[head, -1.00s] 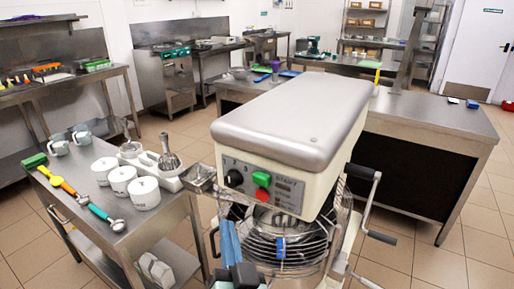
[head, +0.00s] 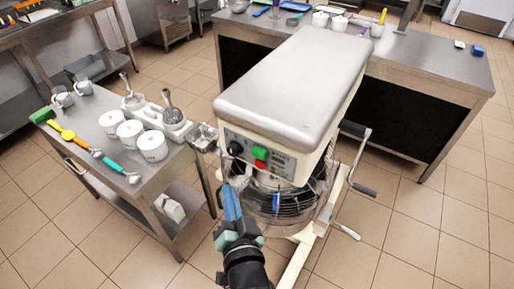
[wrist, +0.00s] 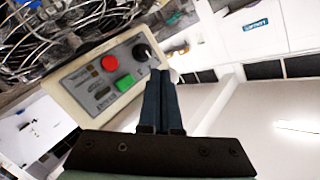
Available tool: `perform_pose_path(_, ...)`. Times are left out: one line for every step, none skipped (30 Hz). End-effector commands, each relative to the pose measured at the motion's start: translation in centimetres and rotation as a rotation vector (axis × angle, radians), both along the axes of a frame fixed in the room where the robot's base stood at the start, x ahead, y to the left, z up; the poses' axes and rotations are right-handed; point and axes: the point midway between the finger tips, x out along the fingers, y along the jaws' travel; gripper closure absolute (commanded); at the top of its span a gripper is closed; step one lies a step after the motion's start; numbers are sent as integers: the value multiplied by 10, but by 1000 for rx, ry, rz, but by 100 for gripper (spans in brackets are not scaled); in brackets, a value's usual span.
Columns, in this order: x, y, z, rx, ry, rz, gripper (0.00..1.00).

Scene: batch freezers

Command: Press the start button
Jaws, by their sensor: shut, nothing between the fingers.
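The mixer's control panel (head: 262,158) has a green button (head: 260,153), a red button (head: 260,164) just below it and a black knob (head: 236,148) at its left. In the wrist view the picture is tilted, with the green button (wrist: 125,83), the red button (wrist: 109,63) and the knob (wrist: 142,52) all unobstructed. My gripper (head: 230,190) is shut and empty, its blue fingers pointing up below the knob side of the panel. In the wrist view the fingertips (wrist: 160,72) appear beside the knob, right of the green button; I see no contact with the green button.
The mixer's wire bowl guard (head: 290,197) lies under the panel, and a crank handle (head: 362,188) sticks out at its right. A steel cart (head: 90,140) with white pots (head: 152,146) and scoops stands at the left. A steel counter (head: 430,85) is behind. Floor is free in front.

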Motion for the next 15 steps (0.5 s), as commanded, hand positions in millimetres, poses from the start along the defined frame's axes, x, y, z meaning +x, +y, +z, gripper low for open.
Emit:
perform_pose_path(0,0,-1,0,0,0,100)
perform_pose_path(0,0,-1,0,0,0,100)
perform_pose_path(0,0,-1,0,0,0,100)
perform_pose_path(0,0,-1,0,0,0,100)
perform_pose_path(0,0,-1,0,0,0,100)
perform_pose_path(0,0,-1,0,0,0,100)
perform_pose_path(1,0,-1,0,0,0,100)
perform_pose_path(2,-1,-1,0,-1,-1,100)
perform_pose_path(3,-2,-1,0,-1,0,100)
perform_pose_path(5,-3,-1,0,-1,-1,100)
perform_pose_path(7,-5,-2,0,-1,-1,100)
perform_pose_path(10,-7,-2,0,-2,-2,100)
perform_pose_path(12,-9,-2,0,-2,-2,100)
perform_pose_path(15,-11,-3,0,-2,-2,100)
perform_pose_path(20,-14,-3,-1,-4,-1,100)
